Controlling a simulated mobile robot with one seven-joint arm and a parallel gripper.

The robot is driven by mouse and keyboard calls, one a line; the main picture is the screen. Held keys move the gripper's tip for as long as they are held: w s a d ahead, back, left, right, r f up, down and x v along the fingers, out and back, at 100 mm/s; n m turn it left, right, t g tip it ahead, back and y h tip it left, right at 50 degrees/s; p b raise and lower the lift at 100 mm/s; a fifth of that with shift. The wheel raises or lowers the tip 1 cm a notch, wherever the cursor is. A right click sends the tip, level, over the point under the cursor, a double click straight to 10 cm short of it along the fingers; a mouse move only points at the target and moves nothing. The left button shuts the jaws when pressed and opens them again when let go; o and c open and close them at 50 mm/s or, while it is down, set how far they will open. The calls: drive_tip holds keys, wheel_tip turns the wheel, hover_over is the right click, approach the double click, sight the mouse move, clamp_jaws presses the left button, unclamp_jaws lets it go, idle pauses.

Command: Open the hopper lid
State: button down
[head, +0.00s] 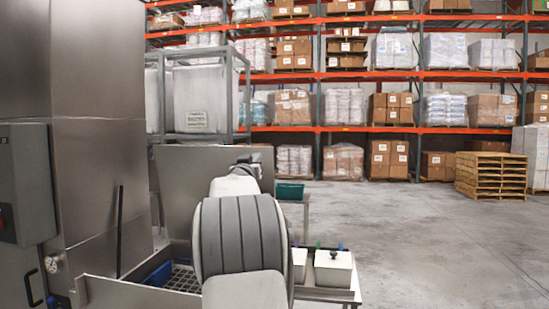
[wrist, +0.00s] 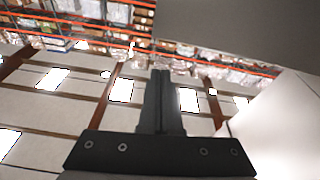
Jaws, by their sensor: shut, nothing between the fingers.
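A flat steel panel (head: 185,170) stands upright behind a low steel box with a grid in it (head: 183,280). It looks like the hopper lid, raised, with the grid opening exposed in front; its lower part and hinge side are partly hidden by my arm. My gripper (wrist: 162,75) is shut and empty in the wrist view, its fingers pressed together. In the head view my arm reaches forward in front of the panel and hides most of the gripper. A grey flat surface (wrist: 245,35) fills the wrist view's upper right, apart from the fingertips; I cannot tell if it is the panel.
A tall steel cabinet with a grey control box (head: 25,185) stands close on the left. White lidded tubs (head: 333,270) sit on a bench right of my arm. A green bin (head: 290,191) is behind. Pallet racks line the back; the floor at right (head: 430,240) is clear.

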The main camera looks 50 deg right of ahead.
drive_tip(key=f+m, duration=0.1)
drive_tip(key=p, duration=0.6)
approach(266, 148)
drive_tip(key=shift+y, duration=0.4)
drive_tip(key=x, duration=0.2)
drive_tip(key=r+x, duration=0.1)
drive_tip(key=x, duration=0.2)
drive_tip(key=shift+w, duration=0.1)
drive_tip(key=shift+p+x, duration=0.6)
drive_tip(key=shift+x, duration=0.2)
drive_tip(key=shift+f, duration=0.2)
